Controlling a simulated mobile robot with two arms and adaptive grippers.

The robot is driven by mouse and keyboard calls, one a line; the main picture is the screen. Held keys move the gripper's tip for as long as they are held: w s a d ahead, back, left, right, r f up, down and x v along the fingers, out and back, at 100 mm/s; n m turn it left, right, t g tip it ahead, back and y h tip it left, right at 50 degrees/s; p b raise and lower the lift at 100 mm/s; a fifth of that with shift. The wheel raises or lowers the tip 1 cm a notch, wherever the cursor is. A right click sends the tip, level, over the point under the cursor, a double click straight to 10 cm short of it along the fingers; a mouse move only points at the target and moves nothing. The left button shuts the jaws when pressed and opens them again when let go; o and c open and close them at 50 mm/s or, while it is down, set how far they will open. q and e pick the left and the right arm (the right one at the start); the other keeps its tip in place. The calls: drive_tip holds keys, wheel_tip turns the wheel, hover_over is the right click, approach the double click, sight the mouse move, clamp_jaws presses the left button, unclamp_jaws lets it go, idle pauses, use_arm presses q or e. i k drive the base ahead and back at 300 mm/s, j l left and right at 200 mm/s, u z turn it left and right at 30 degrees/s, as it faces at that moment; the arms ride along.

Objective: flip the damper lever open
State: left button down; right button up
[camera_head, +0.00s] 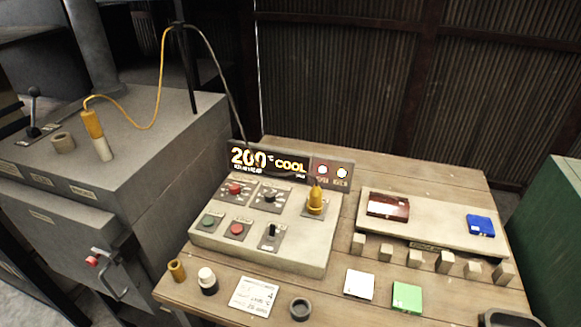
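A black lever (34,108) with a ball knob stands nearly upright on a small labelled plate (38,133). It is on top of the grey oven-like cabinet (150,150) at the left. It looks like the damper lever, but its label is too small to read. A smaller black toggle (271,231) sits on the control panel (265,215) on the wooden table. Neither of my grippers shows in the head view, and nothing is seen touching the lever.
A yellow-handled probe (92,124) with a cable and a short ring (63,142) stand near the lever. A tray (430,225), wooden blocks and coloured cards (407,296) occupy the table (450,178). A green cabinet (550,225) stands right.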

sight(35, 108)
drive_tip(key=u, duration=1.25)
drive_tip(key=j+z, duration=0.2)
drive_tip(key=z, duration=0.25)
drive_tip(key=i+j+z, duration=0.1)
drive_tip(key=z, duration=0.35)
drive_tip(key=j+z, duration=0.6)
drive_tip(key=j, duration=0.4)
drive_tip(key=k+j+z, duration=0.15)
drive_tip(key=j, duration=0.35)
drive_tip(key=k+j+z, duration=0.1)
drive_tip(key=j, duration=0.4)
